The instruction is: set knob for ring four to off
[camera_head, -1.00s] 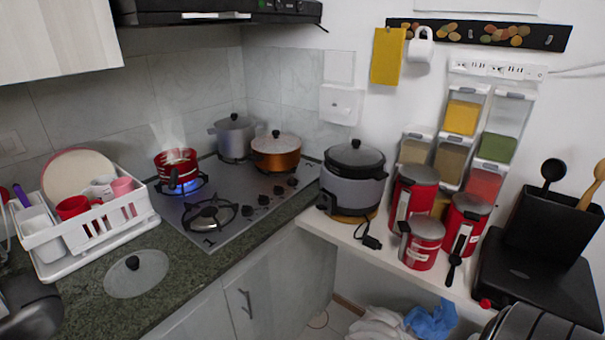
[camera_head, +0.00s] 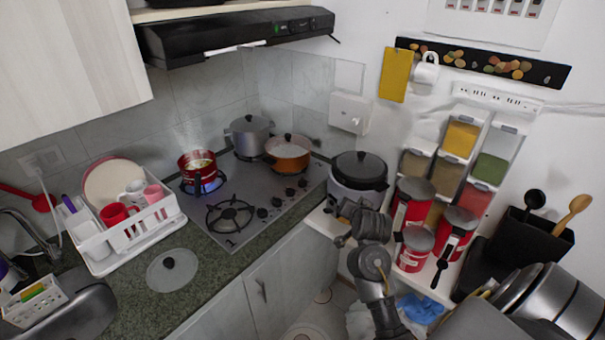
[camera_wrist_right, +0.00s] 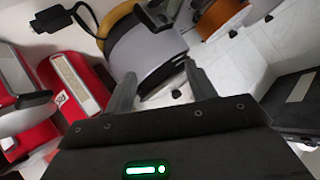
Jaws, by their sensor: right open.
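The steel hob (camera_head: 248,225) is set in the green countertop at the centre left. A row of dark knobs (camera_head: 276,201) runs along its right side; their settings and any ring numbers are too small to read. A blue flame (camera_head: 205,187) burns under the red pot (camera_head: 197,164). The front burner (camera_head: 230,214) is bare and shows no flame. My right gripper (camera_head: 342,224) is in front of the rice cooker, to the right of the hob and apart from the knobs. In the wrist view its fingers (camera_wrist_right: 161,67) are spread and empty. My left gripper is not in view.
The rice cooker (camera_head: 358,172) stands close beside my right gripper and also shows in the wrist view (camera_wrist_right: 150,50). Red canisters (camera_head: 412,202) stand to its right. A grey pot (camera_head: 248,135) and an orange pot (camera_head: 288,154) occupy the back burners. A glass lid (camera_head: 172,270) lies on the counter.

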